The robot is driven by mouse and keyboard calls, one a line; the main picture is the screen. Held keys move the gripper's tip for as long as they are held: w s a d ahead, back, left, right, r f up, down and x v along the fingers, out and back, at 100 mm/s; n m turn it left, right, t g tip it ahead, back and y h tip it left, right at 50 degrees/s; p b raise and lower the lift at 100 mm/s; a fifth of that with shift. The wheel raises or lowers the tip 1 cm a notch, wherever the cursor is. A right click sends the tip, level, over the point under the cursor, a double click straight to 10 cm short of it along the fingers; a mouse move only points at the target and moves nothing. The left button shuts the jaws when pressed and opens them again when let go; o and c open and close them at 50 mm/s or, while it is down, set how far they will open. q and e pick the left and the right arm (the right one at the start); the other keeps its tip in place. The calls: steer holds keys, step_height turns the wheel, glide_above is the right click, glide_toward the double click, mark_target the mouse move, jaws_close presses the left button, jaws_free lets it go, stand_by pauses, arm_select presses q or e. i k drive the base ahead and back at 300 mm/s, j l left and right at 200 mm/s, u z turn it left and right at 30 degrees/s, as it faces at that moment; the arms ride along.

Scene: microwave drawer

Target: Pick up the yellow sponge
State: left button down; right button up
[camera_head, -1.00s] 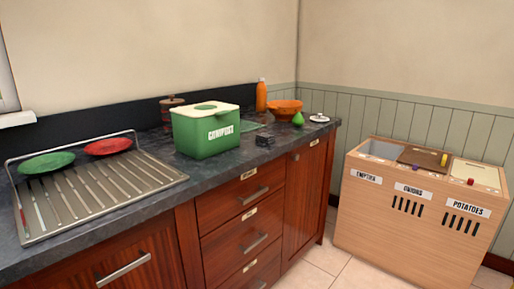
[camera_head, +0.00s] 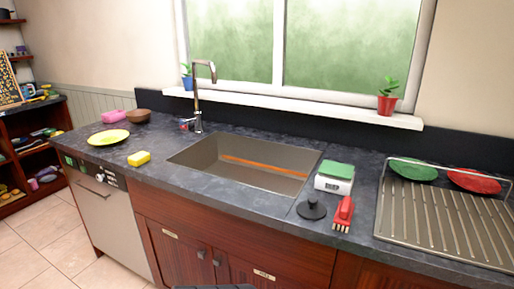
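The yellow sponge (camera_head: 139,158) is a small yellow block. It lies on the dark countertop, left of the sink (camera_head: 185,155) and near the counter's front edge, above the dishwasher. A round yellow plate (camera_head: 108,137) lies a little behind it and to its left, apart from it. Nothing covers the sponge. Neither of my grippers can be made out in the head view. Only a dark sliver shows at the bottom edge, and I cannot tell what it is.
A tall faucet (camera_head: 197,95) stands behind the sink. A pink bowl (camera_head: 118,116) and a brown bowl (camera_head: 138,115) are at the back left. Floor is clear at lower left.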

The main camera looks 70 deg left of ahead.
mark_target(140, 158)
steer(key=u, duration=3.25)
steer(key=z, duration=1.45)
steer(key=u, duration=0.95)
steer(key=i+j+z, duration=0.1)
steer(key=i+j, duration=0.1)
steer(key=j, duration=0.25)
steer(key=i+z, duration=0.05)
